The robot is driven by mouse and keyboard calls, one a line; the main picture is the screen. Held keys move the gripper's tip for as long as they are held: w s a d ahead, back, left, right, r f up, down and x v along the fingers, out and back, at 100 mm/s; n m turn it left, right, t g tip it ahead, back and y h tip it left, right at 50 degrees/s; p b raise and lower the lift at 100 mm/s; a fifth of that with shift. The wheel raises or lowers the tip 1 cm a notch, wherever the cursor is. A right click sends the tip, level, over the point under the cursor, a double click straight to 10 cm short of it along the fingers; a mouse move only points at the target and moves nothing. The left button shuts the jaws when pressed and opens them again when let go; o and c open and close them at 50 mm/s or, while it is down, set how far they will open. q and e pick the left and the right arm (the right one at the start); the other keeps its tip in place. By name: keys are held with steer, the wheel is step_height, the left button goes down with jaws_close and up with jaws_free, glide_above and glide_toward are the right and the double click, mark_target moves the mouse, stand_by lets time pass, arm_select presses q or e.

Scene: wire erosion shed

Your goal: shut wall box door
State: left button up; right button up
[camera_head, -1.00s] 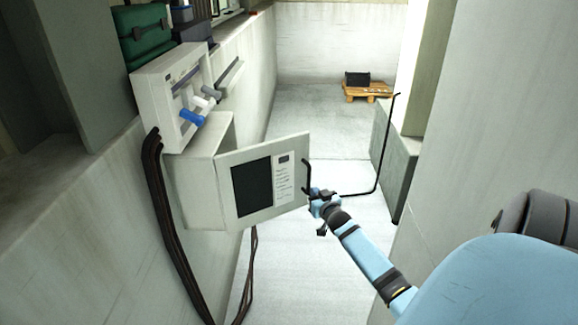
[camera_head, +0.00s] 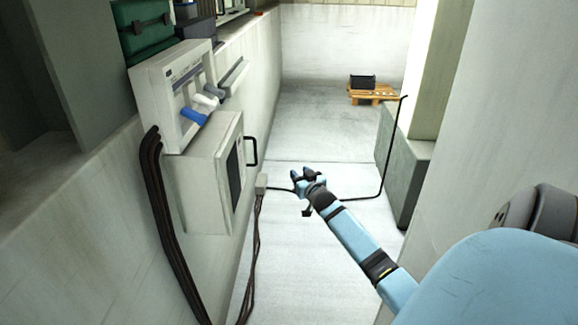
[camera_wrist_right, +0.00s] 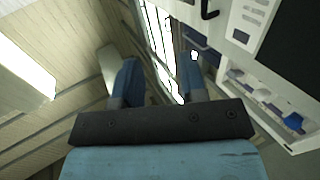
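The wall box (camera_head: 200,180) is a pale grey cabinet on the left wall. Its door (camera_head: 239,205), with a dark window and a black bar handle (camera_head: 251,152), lies against the front of the box; I cannot tell whether it is fully flush. The door (camera_wrist_right: 248,18) also shows at the upper right of the right wrist view, with its label, dark window and handle. My right gripper (camera_head: 299,176) is to the right of the handle, apart from it. In the right wrist view its two fingers (camera_wrist_right: 160,80) are spread with nothing held between them. My left gripper is out of view.
A switch box with blue, white and grey levers (camera_head: 172,92) sits above the wall box. Dark cables (camera_head: 165,220) run down the wall. A pallet (camera_head: 372,94) with a black case stands far back.

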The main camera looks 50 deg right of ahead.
steer(key=b+x, duration=0.5)
steer(key=x, duration=0.4)
steer(key=shift+w+d, duration=0.1)
steer(key=shift+c, duration=0.5)
jaws_close()
stand_by(0.6)
steer(key=shift+o, duration=0.5)
jaws_free()
